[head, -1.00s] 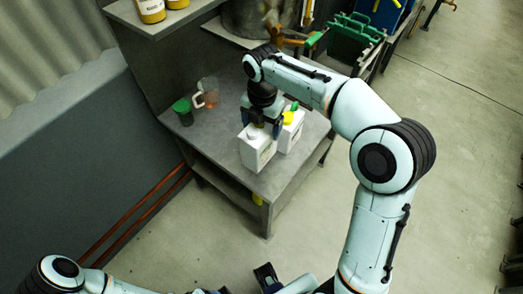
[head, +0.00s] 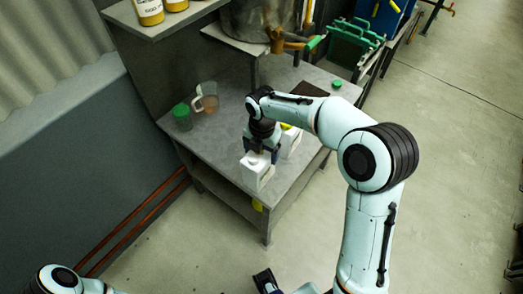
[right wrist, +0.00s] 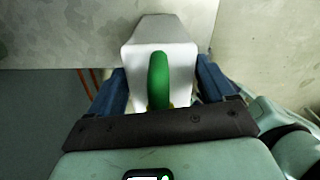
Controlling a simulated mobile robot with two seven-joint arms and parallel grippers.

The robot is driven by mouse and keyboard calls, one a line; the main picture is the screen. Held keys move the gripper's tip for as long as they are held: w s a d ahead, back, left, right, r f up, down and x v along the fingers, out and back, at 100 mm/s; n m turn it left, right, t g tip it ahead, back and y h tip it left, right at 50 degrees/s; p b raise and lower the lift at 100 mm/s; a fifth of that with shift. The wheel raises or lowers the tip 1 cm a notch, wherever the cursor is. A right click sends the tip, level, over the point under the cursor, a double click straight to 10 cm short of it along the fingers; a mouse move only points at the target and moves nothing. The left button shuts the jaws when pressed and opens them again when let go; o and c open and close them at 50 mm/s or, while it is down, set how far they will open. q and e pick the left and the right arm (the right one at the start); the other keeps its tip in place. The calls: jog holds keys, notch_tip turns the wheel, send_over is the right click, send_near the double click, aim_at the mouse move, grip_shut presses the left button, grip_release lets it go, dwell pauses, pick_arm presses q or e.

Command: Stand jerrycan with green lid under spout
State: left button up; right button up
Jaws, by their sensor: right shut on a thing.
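My right gripper (head: 262,152) is shut on a white jerrycan (head: 258,176) near the front edge of the grey table. The right wrist view shows the jerrycan's white body (right wrist: 160,35) between the two blue fingers, with a long green part (right wrist: 159,80) on its top. I cannot tell whether its base touches the table. A second white jerrycan (head: 291,143) with a yellow lid stands just behind it, partly hidden by my gripper. The brass spout (head: 285,43) is on the large metal drum (head: 252,18) at the back.
A small green disc (head: 337,84) lies at the back right. A shelf with yellow-filled bottles (head: 149,11) overhangs the back left.

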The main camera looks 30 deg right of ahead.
jog(key=shift+f, duration=0.15)
jog(key=o, duration=1.3)
jog(key=shift+c, duration=0.2)
notch_tip(320, 180, up, 12)
jog(key=shift+r+p, duration=0.2)
jog(key=shift+p, duration=0.75)
